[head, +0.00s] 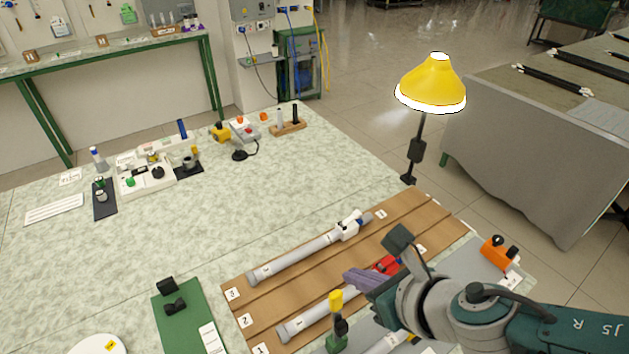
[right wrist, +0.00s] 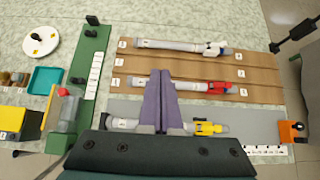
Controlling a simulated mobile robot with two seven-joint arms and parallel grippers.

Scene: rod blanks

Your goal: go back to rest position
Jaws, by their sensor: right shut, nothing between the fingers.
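My right gripper (head: 360,280) is over the brown grooved board (head: 420,228), its purple fingers together and empty. In the right wrist view its fingers (right wrist: 161,103) lie side by side and cover part of the middle rod. A grey rod with a white fitting (head: 300,258) lies in the far groove. A rod with a yellow fitting (right wrist: 207,128) lies on the grey strip nearest my wrist. My left gripper is not in view.
A yellow lamp (head: 432,85) stands beyond the board's right end. An orange block (head: 498,252) is at the right edge. A green mat (head: 185,325) with black holders lies left of the board. The middle of the table (head: 270,200) is clear.

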